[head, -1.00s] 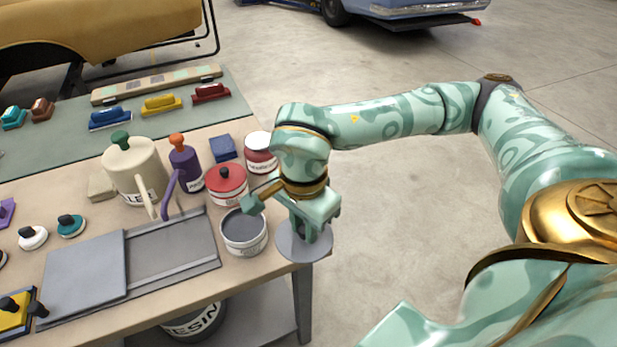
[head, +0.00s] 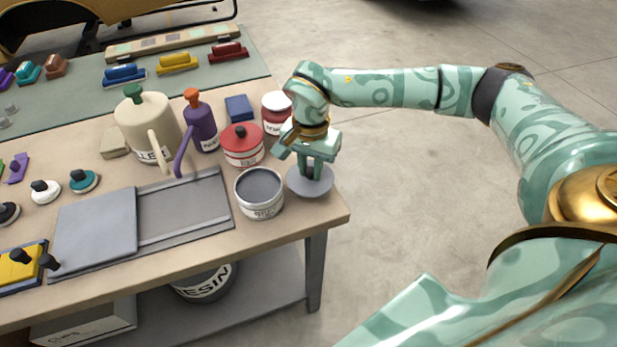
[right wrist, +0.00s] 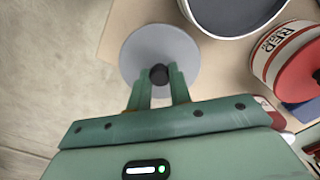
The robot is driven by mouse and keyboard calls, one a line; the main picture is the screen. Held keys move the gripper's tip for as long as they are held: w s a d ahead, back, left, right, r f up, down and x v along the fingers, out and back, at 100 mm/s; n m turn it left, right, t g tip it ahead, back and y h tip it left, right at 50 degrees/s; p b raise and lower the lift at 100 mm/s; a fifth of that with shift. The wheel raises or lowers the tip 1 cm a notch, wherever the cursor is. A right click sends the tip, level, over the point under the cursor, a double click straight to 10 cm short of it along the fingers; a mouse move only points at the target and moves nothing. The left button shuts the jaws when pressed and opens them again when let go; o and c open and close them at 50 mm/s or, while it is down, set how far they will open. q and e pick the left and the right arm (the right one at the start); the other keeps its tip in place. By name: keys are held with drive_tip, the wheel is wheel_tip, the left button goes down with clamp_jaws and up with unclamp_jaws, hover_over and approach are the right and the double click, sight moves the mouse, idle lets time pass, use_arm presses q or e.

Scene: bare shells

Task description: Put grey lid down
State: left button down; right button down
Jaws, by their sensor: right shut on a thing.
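The grey lid (head: 309,183) is a round disc with a dark knob, at the right edge of the table, just right of the open grey tin (head: 259,192). My right gripper (head: 315,168) is above it, shut on the lid's knob. In the right wrist view the lid (right wrist: 140,52) shows with its dark knob between the fingertips of the gripper (right wrist: 160,76). The lid looks level and low by the tabletop; I cannot tell if it touches. The tin (right wrist: 232,12) is close beside it, open on top. My left gripper is not in view.
A red-lidded tin (head: 243,150) and another red tin (head: 276,113) stand behind the grey tin. A purple bottle (head: 200,125) and cream jug (head: 148,122) are further left. A grey tray (head: 184,210) lies left of the tin. The table's right edge (head: 340,208) is close to the lid.

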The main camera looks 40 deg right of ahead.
sight(310, 176)
drive_tip(key=shift+w+f, duration=0.15)
drive_tip(key=shift+f, duration=0.1)
drive_tip(key=f, duration=0.1)
drive_tip(key=f+b, duration=0.1)
drive_tip(key=f, duration=0.1)
drive_tip(key=shift+w+d+f+b, duration=0.2)
drive_tip(key=shift+w+f+b, duration=0.1)
drive_tip(key=shift+f, duration=0.1)
drive_tip(key=shift+r, duration=0.1)
drive_tip(key=c, duration=1.3)
unclamp_jaws()
wheel_tip(310, 176, up, 12)
drive_tip(key=p, duration=0.3)
drive_tip(key=shift+p, duration=0.3)
